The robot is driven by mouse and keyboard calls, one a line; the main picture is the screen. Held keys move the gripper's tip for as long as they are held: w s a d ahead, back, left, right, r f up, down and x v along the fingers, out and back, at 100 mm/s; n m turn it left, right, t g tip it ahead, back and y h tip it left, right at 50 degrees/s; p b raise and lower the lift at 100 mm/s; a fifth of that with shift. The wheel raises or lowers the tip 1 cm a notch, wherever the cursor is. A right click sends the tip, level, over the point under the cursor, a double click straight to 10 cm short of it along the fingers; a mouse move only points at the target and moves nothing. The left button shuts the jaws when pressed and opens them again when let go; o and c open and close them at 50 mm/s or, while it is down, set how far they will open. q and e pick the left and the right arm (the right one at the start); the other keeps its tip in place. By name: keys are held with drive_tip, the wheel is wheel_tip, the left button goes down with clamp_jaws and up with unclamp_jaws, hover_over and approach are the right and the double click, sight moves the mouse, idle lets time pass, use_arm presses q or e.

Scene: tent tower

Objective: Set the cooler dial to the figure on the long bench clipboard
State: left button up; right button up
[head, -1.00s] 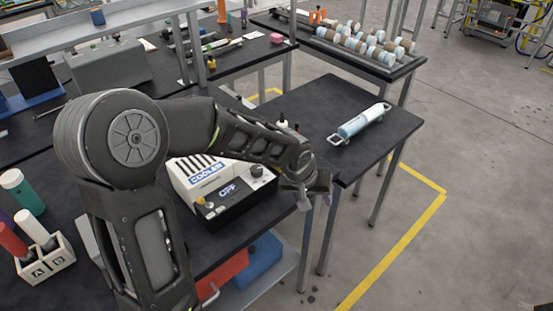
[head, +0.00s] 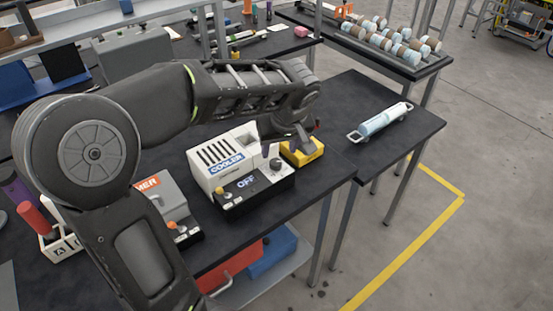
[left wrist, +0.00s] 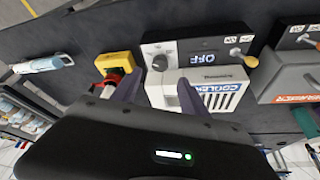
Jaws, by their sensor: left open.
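The cooler (head: 226,160) is a white vented box with a black front panel on the dark bench. Its display (head: 246,183) reads OFF, and its dark round dial (head: 276,164) sits at the panel's right. In the left wrist view the cooler (left wrist: 205,78) appears upside down, with the dial (left wrist: 160,62) just ahead of the fingertips. My left gripper (head: 286,143) is open, above the bench by the cooler's right end, apart from the dial. It also shows in the left wrist view (left wrist: 160,88). My right gripper and a clipboard are not in view.
A yellow box (head: 303,153) with a red part (left wrist: 116,75) stands right of the cooler, close to my left gripper. A grey heater-like unit (head: 165,198) stands left of it. A pale blue roll (head: 382,120) lies on the adjoining table.

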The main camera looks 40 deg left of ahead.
sight(276, 162)
use_arm(q)
drive_tip(key=p+x, duration=0.1)
drive_tip(key=x, duration=0.6)
drive_tip(key=shift+f, duration=0.25)
drive_tip(key=shift+c, duration=0.3)
clamp_jaws()
